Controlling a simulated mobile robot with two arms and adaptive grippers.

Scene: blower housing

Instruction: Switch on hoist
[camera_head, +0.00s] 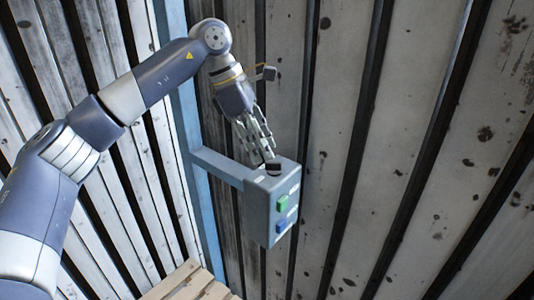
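A grey-blue control box (257,215) is held out on a blue bracket from a blue post. Its face carries a green button (283,203) and, below it, a blue button (282,226). My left gripper (268,158) points down at the top of the box, above the green button. Its fingers lie close together and look shut, with nothing seen between them. A dark block shows at the fingertips by the box's top edge; I cannot tell whether they touch the box. My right gripper is not in view.
The blue post (187,120) and its bracket (218,166) stand left of the box. Worn, corrugated wall panels (420,130) fill the background. A wooden slatted pallet or crate (185,284) lies at the bottom. The space right of the box looks free.

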